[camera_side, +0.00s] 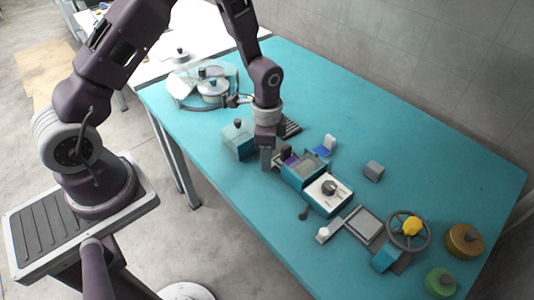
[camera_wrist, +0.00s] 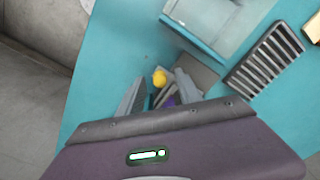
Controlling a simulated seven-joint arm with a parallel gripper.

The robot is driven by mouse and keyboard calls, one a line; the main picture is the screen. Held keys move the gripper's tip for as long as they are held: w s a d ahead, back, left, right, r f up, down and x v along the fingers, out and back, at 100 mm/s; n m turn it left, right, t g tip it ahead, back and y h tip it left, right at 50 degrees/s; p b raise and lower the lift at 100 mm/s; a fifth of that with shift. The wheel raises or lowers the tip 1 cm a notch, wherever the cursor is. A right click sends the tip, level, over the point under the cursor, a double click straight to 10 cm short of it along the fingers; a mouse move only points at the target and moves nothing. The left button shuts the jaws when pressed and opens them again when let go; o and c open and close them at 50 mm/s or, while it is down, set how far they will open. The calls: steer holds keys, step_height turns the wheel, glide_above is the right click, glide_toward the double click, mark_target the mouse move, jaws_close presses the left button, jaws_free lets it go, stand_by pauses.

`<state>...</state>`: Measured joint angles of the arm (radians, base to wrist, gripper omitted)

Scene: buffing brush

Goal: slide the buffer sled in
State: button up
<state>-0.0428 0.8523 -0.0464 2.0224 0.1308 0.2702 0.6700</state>
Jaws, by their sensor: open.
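My gripper (camera_side: 270,158) points down at the left end of a teal machine (camera_side: 303,171) with a clear cover. In the wrist view my two grey fingers (camera_wrist: 159,80) stand apart, with a small yellow knob (camera_wrist: 160,77) showing between them. A purple part (camera_wrist: 170,101) shows just below the knob, close to the right finger. The purple part also shows at the machine's left end in the side view (camera_side: 289,158), probably the buffer sled. My gripper hides much of it, and I cannot tell whether the fingers touch it.
A white-topped box with a dial (camera_side: 328,190) adjoins the machine. A slotted dark rack (camera_wrist: 265,56) and a clear-covered teal box (camera_side: 238,140) stand close to my gripper. A handwheel (camera_side: 408,231), brass pot (camera_side: 464,240) and green pot (camera_side: 440,281) stand at right.

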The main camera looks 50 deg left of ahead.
jaws_close()
stand_by(1.4)
